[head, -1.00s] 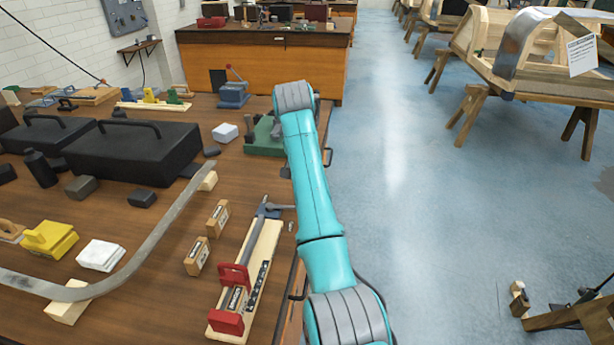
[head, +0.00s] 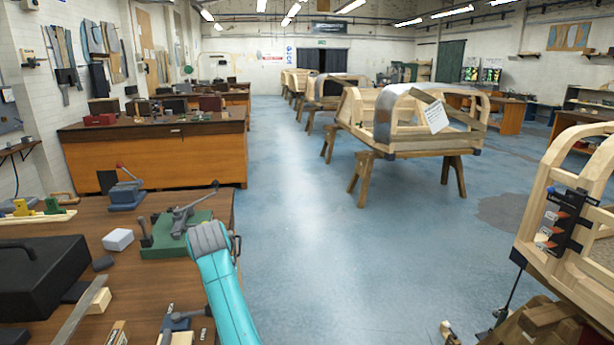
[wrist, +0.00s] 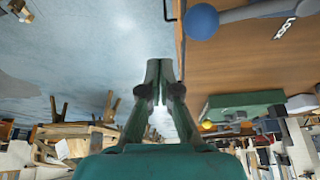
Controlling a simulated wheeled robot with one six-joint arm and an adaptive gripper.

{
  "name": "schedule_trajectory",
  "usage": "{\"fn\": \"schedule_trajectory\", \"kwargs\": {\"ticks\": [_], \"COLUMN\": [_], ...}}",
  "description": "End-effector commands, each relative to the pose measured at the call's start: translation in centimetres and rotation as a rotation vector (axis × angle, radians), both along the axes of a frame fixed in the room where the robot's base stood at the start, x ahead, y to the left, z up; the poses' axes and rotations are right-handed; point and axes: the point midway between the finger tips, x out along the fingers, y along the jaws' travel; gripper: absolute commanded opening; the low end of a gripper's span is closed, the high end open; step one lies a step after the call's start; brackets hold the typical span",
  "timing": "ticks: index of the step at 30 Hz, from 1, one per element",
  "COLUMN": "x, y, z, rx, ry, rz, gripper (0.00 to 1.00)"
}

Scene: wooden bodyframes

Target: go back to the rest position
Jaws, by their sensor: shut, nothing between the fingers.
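My gripper (wrist: 160,72) shows in the wrist view with its two dark green fingers together and nothing between them. It is out of sight in the head view, where only my teal arm shows at the lower middle, over the right edge of the workbench (head: 90,225). In the wrist view the picture looks inverted, with the blue floor beyond the fingers and brown wood to the upper right. The fingertips appear apart from anything.
A green-based lever tool (head: 178,235) stands close to my arm on the workbench. A black case (head: 40,275) and a white block (head: 118,239) lie to its left. Wooden bodyframes on trestles (head: 410,120) stand to the right. The blue floor between is clear.

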Motion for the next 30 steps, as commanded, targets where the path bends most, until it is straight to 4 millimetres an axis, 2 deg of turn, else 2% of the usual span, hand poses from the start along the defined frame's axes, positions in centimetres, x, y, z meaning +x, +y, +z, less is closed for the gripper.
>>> {"fn": "schedule_trajectory", "kwargs": {"ticks": [1,3,8,15,20,24,30], "x": [-0.2,-0.3,-1.3,-4.3,-7.2,-10.4,-15.5], "y": [-1.2,-2.6,-6.0,-11.4,-15.1,-18.3,-22.7], "z": [-2.7,-5.6,-11.9,-20.0,-24.4,-27.5,-30.8], "rx": [0.001,0.011,0.029,0.052,0.066,0.078,0.09], "ry": [-0.008,-0.03,-0.079,-0.154,-0.204,-0.249,-0.316], "rz": [0.001,0.004,0.012,0.02,0.024,0.025,0.022], "gripper": [0.0,0.0,0.0,0.0,0.0,0.0,0.0]}}
